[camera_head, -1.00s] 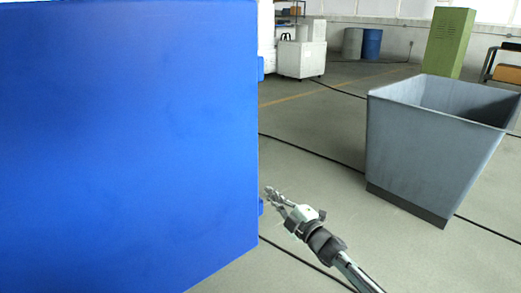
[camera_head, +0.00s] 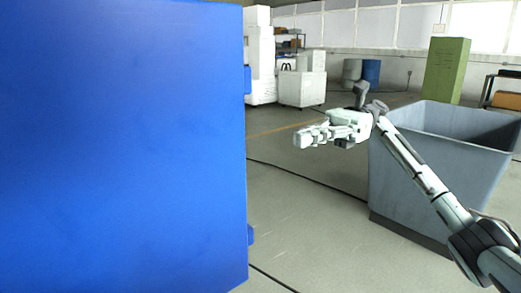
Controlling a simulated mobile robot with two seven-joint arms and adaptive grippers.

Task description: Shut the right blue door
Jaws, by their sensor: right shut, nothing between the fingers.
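A large flat blue panel (camera_head: 120,150) fills the left half of the head view. It looks like the blue door or the side of its cabinet; I cannot tell which. Small blue parts stick out from its right edge, one low down (camera_head: 250,235) and one higher up (camera_head: 247,80). My right gripper (camera_head: 300,138) is shut and empty. It is raised to the right of the panel's edge, apart from it in the picture, with its fingers pointing left. My left gripper is not in view.
A grey open-topped bin (camera_head: 400,205) stands at the right, behind my right arm. White boxes (camera_head: 303,90), a blue drum (camera_head: 371,72) and a green locker (camera_head: 447,70) stand farther back. Dark cables cross the open floor (camera_head: 310,220).

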